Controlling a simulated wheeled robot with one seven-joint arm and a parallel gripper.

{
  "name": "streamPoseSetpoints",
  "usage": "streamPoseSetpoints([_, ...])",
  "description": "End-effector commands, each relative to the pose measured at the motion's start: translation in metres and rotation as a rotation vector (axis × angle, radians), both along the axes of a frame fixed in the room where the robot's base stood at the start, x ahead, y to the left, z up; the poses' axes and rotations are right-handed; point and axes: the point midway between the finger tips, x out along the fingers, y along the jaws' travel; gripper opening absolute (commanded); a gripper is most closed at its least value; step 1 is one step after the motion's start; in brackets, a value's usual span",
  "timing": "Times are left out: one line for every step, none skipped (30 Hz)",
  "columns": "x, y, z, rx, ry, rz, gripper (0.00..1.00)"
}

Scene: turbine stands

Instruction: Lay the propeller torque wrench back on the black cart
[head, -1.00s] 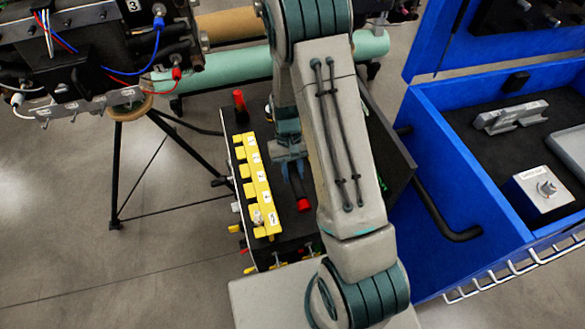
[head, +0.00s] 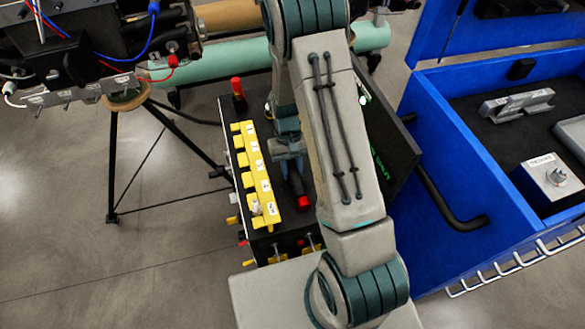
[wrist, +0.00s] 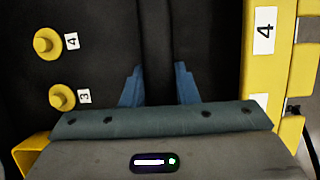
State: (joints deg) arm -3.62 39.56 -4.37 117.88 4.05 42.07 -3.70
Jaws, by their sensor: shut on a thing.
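The black cart (head: 283,95) stands in the middle of the head view, with its dark top partly behind my arm. My gripper (head: 293,160) is over the cart top, pointing down and shut on a dark, slim tool, which I take for the propeller torque wrench (head: 297,184). Its red end (head: 304,202) points toward the near side of the cart. In the wrist view the blue fingers (wrist: 158,88) stand on both sides of its dark shaft (wrist: 157,55). I cannot tell whether the wrench touches the cart top.
A yellow numbered strip (head: 258,180) runs along the cart's left edge. A red-handled item (head: 238,89) is at its far left corner. A blue case (head: 445,150) with grey parts stands close on the right. A black tripod (head: 113,165) stands on the left. Open floor lies at lower left.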

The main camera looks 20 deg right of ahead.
Motion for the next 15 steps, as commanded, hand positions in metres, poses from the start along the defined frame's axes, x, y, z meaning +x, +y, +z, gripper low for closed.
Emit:
streamPoseSetpoints([0.0005,0.0,-0.0012,0.0,-0.002,0.0,0.0])
streamPoseSetpoints([0.0005,0.0,-0.0018,0.0,-0.002,0.0,0.0])
streamPoseSetpoints([0.0006,0.0,-0.0026,0.0,-0.002,0.0,0.0])
streamPoseSetpoints([0.0006,0.0,-0.0032,0.0,-0.002,0.0,0.0])
streamPoseSetpoints([0.0006,0.0,-0.0038,0.0,-0.002,0.0,0.0])
streamPoseSetpoints([0.0005,0.0,-0.0045,0.0,-0.001,0.0,0.0])
streamPoseSetpoints([0.0005,0.0,-0.0052,0.0,-0.001,0.0,0.0])
streamPoseSetpoints([0.0004,0.0,-0.0058,0.0,-0.001,0.0,0.0])
streamPoseSetpoints([0.0003,0.0,-0.0066,0.0,-0.001,0.0,0.0])
streamPoseSetpoints([0.0002,0.0,-0.0072,0.0,0.0,0.0,0.0])
streamPoseSetpoints([0.0001,0.0,-0.0079,0.0,0.0,0.0,0.0])
streamPoseSetpoints([0.0,0.0,-0.0088,0.0,0.001,0.0,0.0])
streamPoseSetpoints([-0.0001,0.0,-0.0094,0.0,0.001,0.0,0.0])
streamPoseSetpoints([-0.0003,0.0,-0.0102,0.0,0.001,0.0,0.0])
streamPoseSetpoints([-0.0004,0.0,-0.0112,0.0,0.001,0.0,0.0])
